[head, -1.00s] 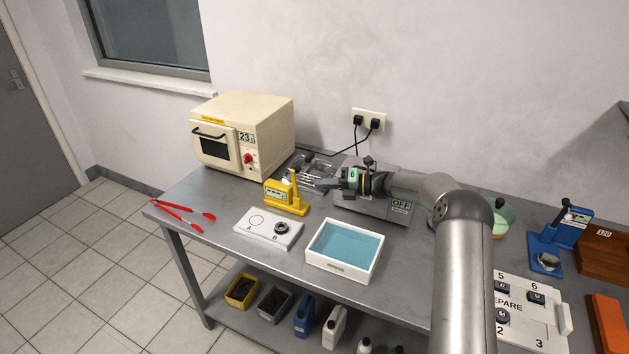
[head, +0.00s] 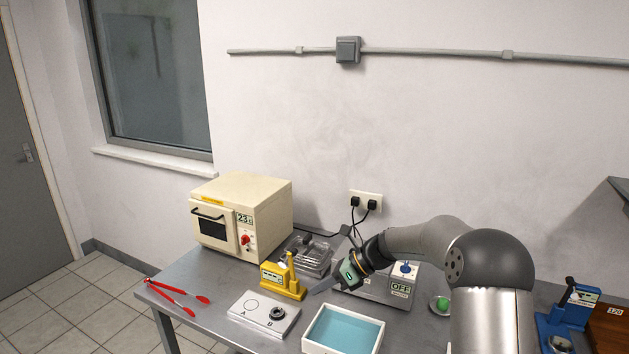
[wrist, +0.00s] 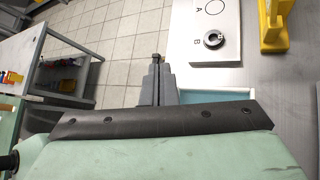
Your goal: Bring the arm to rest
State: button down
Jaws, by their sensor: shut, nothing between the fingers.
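My gripper (head: 325,285) is at the end of my arm, in the air over the back of the steel bench (head: 200,305). Its grey fingers point left, behind the blue-lined tray. In the wrist view my gripper (wrist: 157,65) shows its fingers together with nothing between them. My arm comes in from the right and hides part of the grey box marked OFF (head: 372,292).
Near the gripper are a yellow press (head: 284,277), a white A/B plate (head: 264,315) with a dark ring, and the white tray (head: 344,330). A cream oven (head: 241,217) and red tongs (head: 176,291) are at left. A blue press (head: 566,317) is at right.

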jog(key=s+d+n+h, duration=0.3)
jog(key=s+n, duration=0.4)
jog(key=s, duration=0.5)
jog(key=s+d+r+n+h, duration=0.1)
jog(key=s+d+n+h, duration=0.3)
jog(key=s+n, duration=0.4)
jog(key=s+d+r+n+t+h, duration=0.1)
jog(key=s+d+n+h, duration=0.2)
jog(key=s, duration=1.3)
jog(key=d+n, duration=0.2)
jog(key=n, duration=0.2)
jog(key=shift+s+d+r+n+h, duration=0.2)
jog(key=shift+d+r+n+h, duration=0.05)
jog(key=shift+d+n+h, duration=0.15)
